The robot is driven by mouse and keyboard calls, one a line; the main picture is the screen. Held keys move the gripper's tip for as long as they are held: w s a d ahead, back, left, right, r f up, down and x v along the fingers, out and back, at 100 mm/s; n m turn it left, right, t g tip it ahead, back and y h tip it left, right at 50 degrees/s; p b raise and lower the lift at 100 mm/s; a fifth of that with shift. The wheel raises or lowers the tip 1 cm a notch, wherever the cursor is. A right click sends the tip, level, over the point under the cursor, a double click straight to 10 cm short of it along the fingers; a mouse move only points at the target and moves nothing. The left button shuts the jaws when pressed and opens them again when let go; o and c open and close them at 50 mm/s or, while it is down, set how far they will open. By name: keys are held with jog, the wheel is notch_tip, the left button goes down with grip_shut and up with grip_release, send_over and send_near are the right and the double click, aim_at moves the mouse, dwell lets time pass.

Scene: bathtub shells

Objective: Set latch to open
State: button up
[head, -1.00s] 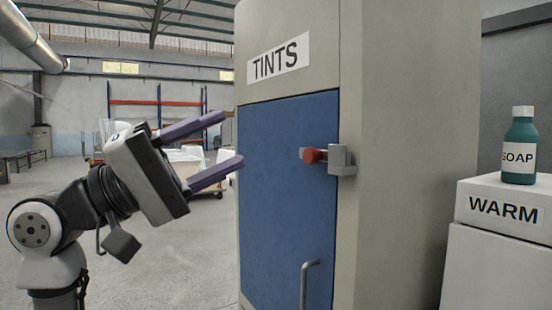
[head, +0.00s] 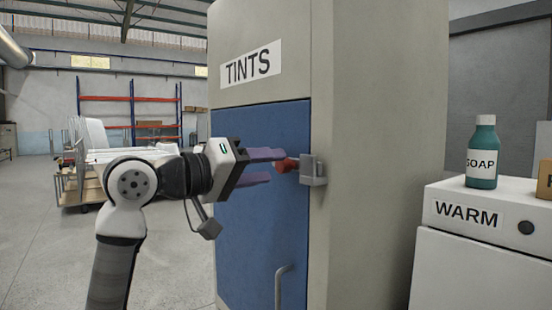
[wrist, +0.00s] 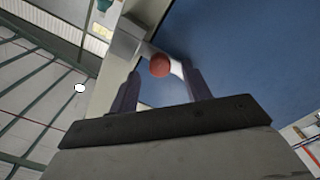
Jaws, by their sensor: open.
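The latch is a grey block (head: 313,170) on the cabinet frame with a red knob (head: 286,166) that sticks out over the edge of the blue door (head: 240,210). The red knob also shows in the wrist view (wrist: 160,65), in the gap between the fingertips. My gripper (head: 276,167) is open, with its purple fingers pointing right at the knob, one above the other. In the wrist view the fingers of my gripper (wrist: 158,78) are on either side of the knob. Whether they touch it I cannot tell. The latch bar is partly hidden behind the fingers and knob.
The cabinet (head: 375,150) carries a TINTS sign (head: 252,65); the door has a grey handle (head: 281,287) below the latch. At right a white unit marked WARM (head: 468,214) bears a green SOAP bottle (head: 482,155). The floor at left is open.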

aim_at(288, 165)
jog(key=shift+x, duration=1.45)
jog(key=shift+c, duration=0.2)
grip_shut()
